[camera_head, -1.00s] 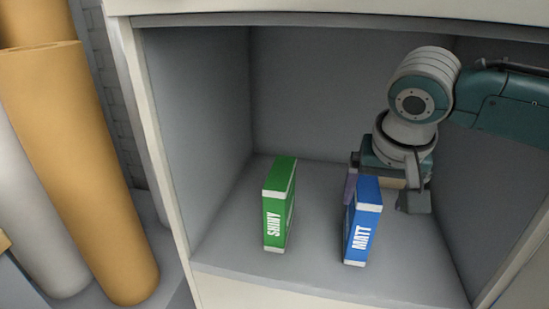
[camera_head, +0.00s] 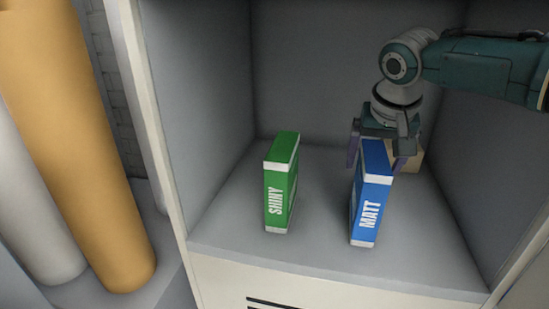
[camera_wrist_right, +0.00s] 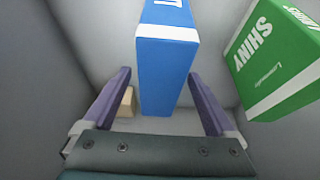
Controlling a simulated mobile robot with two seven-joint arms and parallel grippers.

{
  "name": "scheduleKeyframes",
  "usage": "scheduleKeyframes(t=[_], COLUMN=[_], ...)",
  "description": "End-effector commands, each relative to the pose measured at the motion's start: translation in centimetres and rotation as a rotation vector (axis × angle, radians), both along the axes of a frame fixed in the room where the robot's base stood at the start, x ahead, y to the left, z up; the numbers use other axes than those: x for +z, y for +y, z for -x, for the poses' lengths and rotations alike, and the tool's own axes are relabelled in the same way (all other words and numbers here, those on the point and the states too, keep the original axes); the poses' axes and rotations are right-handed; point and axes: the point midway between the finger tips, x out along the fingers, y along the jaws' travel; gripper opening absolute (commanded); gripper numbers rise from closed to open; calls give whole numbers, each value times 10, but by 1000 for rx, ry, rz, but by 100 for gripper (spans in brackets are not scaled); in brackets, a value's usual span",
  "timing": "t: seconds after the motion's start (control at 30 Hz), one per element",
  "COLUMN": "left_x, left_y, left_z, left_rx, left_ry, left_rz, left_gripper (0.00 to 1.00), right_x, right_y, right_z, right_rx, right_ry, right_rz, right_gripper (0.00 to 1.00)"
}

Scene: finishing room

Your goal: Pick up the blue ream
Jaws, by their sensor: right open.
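The blue ream (camera_head: 371,195), marked MATT, stands upright on the shelf floor in the head view. In the right wrist view the blue ream (camera_wrist_right: 166,65) stands between the two purple fingers, with a gap on each side. My right gripper (camera_head: 378,160) is open at the far end of the ream, one finger on each side of it. It also shows in the right wrist view (camera_wrist_right: 160,95). The ream hides part of the right finger in the head view. My left gripper is not in view.
A green ream (camera_head: 280,185), marked SHINY, stands upright to the left of the blue one; it also shows in the wrist view (camera_wrist_right: 275,55). A small tan block (camera_head: 412,160) lies behind the blue ream. The cabinet walls enclose the sides and back.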

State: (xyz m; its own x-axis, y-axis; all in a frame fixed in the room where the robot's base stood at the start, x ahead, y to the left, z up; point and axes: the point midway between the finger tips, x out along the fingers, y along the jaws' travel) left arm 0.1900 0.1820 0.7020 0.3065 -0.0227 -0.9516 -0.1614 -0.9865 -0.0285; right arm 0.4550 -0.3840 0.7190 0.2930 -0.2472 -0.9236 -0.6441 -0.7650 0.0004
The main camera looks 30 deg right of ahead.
Motion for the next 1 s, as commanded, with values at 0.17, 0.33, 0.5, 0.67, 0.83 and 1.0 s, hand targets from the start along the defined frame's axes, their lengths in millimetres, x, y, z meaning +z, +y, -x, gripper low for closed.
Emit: scheduleKeyframes(t=[0.17,0.33,0.5,0.67,0.83,1.0], left_x=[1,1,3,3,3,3], left_y=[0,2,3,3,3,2], left_z=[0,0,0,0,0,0], left_rx=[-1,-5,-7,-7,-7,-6], left_ry=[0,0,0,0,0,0], left_rz=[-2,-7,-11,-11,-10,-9], left_gripper=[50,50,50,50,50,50], right_x=[1,0,-2,-4,-4,-4], right_y=[0,0,1,1,1,0], right_z=[0,0,0,0,0,0], right_rx=[0,0,0,1,1,1], right_ry=[0,1,2,1,1,1], right_rz=[0,-1,-1,0,0,0], right_gripper=[91,91,91,91,91,81])
